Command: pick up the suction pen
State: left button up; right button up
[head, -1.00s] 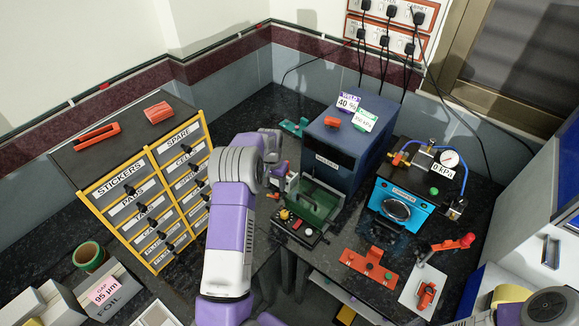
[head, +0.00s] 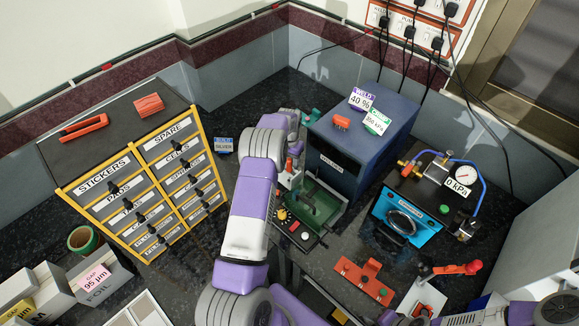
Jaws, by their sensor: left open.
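I cannot make out the suction pen for certain; it may be hidden behind my left arm or too small to tell. My left gripper (head: 291,172) is open, pointing down over the counter beside the green open-topped tray (head: 322,212), left of the dark blue box. Small red and white parts show around its fingers, and I cannot tell which are its own. My left forearm covers the counter behind it. My right gripper is not in view.
A drawer cabinet (head: 158,178) stands at left. The dark blue box (head: 365,135) with labels stands behind the tray. A bright blue device (head: 408,217) with a gauge is at right.

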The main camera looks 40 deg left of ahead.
pick_arm(q)
jog(key=shift+f, duration=0.45)
grip_shut()
notch_tip(320, 180, up, 10)
jog(key=shift+r, duration=0.1)
dwell(0.4)
